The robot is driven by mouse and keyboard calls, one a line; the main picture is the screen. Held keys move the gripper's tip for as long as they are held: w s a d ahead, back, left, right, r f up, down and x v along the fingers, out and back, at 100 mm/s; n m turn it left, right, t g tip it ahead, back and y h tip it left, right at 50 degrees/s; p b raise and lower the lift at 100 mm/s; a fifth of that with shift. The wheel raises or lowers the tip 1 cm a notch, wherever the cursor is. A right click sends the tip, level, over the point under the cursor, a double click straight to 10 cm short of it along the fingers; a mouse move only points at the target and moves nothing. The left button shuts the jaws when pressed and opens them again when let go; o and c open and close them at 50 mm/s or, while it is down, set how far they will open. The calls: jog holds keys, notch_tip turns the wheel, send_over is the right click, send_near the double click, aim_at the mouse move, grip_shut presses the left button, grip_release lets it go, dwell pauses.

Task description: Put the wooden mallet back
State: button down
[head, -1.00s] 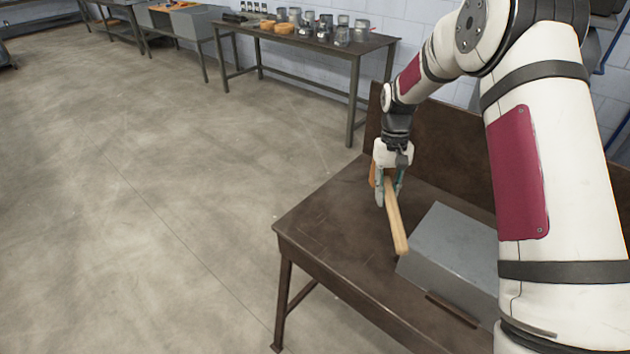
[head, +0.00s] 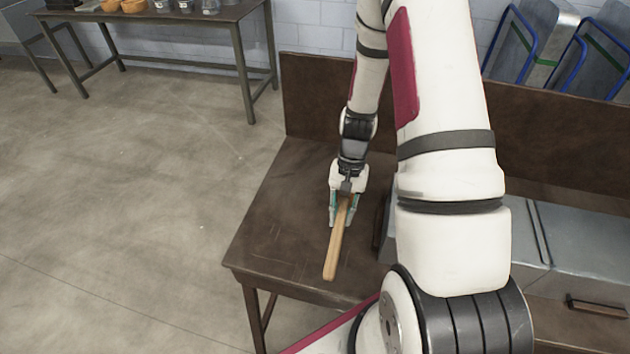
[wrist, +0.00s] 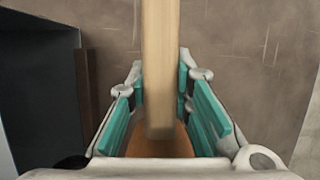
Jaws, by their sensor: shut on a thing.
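The wooden mallet (head: 335,252) is in my gripper (head: 343,216). Its pale handle points toward the front edge of the brown workbench (head: 283,222) in the head view. My gripper is shut on the mallet over the left part of the bench. In the wrist view the handle (wrist: 160,60) runs up the middle, with the teal finger pads of my gripper (wrist: 165,110) on both sides. An orange-brown part, probably the mallet head, shows low between the fingers and is partly hidden. I cannot tell whether the mallet touches the bench top.
A grey metal box (head: 572,236) stands on the bench to the right, partly behind my arm. A brown backboard (head: 308,105) rises along the bench's rear. Another table (head: 205,28) with containers stands at the back left. The bench top left of my gripper is clear.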

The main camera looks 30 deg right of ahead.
jog(key=shift+s+d+f, duration=0.1)
jog(key=shift+s+f, duration=0.05)
jog(key=shift+s, duration=0.05)
jog(key=shift+w+f+b, duration=0.15)
jog(key=shift+w+b, duration=0.2)
jog(key=shift+b, duration=0.05)
jog(key=w+b, duration=0.2)
jog(key=w, duration=0.2)
jog(key=w+f+b, duration=0.1)
jog(key=w+b, duration=0.2)
jog(key=w, duration=0.2)
jog(key=w+b, duration=0.2)
jog(key=w, duration=0.2)
jog(key=shift+w+a+f+b, duration=0.2)
jog(key=shift+w+f+b, duration=0.05)
jog(key=shift+b, duration=0.1)
jog(key=shift+w+r+b, duration=0.1)
jog(key=shift+w+b, duration=0.2)
jog(key=shift+w, duration=0.25)
jog(key=shift+f+b, duration=0.9)
jog(key=shift+f, duration=0.9)
jog(key=shift+r, duration=0.1)
jog(key=c, duration=1.4)
grip_release()
jog(key=shift+c, duration=0.2)
